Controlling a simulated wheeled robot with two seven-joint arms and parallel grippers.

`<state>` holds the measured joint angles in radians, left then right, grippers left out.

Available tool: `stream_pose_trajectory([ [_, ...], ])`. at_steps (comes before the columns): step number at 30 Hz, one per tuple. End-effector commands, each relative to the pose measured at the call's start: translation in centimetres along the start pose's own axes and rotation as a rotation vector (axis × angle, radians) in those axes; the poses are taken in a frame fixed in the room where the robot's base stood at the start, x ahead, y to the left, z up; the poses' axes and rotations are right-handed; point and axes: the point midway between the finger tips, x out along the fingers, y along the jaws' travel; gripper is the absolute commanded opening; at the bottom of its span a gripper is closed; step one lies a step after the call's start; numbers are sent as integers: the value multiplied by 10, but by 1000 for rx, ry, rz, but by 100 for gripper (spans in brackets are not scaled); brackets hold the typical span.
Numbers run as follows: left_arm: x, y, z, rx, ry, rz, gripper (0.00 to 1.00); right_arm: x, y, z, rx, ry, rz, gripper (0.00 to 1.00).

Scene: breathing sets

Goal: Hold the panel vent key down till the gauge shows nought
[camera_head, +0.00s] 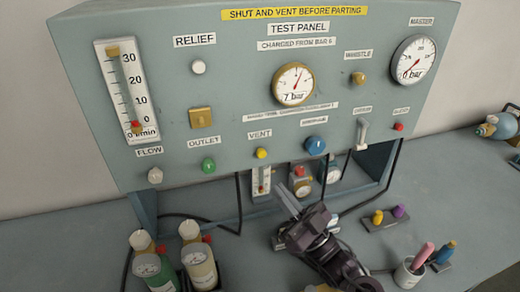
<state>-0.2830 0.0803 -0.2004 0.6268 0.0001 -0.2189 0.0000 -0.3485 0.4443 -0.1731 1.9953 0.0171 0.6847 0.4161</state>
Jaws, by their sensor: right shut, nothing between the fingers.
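The grey test panel (230,80) stands upright on the bench. Its vent key is a small yellow button (261,153) under the label VENT on the lower part of the panel. The brass-rimmed gauge (294,84) in the upper middle reads about 7 bar, its needle pointing up and slightly right. My right gripper (281,192) is shut and empty, below and a little right of the vent key and apart from it. Its fingers point up and left. My left gripper is not in view.
A blue knob (315,145) and green knob (208,165) flank the vent key. Bottles (200,266) stand at lower left. A cup with a pink-handled tool (408,275) stands at lower right. Hoses hang under the panel.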

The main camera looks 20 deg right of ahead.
Motion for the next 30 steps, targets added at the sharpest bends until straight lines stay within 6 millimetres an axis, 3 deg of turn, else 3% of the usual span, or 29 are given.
stream_pose_trajectory([
  [3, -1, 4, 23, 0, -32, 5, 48, 0, 0, 0, 0, -1, 0, 0],
  [8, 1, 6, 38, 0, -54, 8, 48, 2, 2, 2, -1, 0, 0, 0],
  [11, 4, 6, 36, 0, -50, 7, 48, 7, 6, 7, -2, 1, 0, 0],
  [19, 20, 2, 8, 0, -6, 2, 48, 33, 25, 26, -2, 2, 0, 0],
  [30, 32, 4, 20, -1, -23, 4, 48, 58, 43, 44, 0, 0, 0, 0],
])
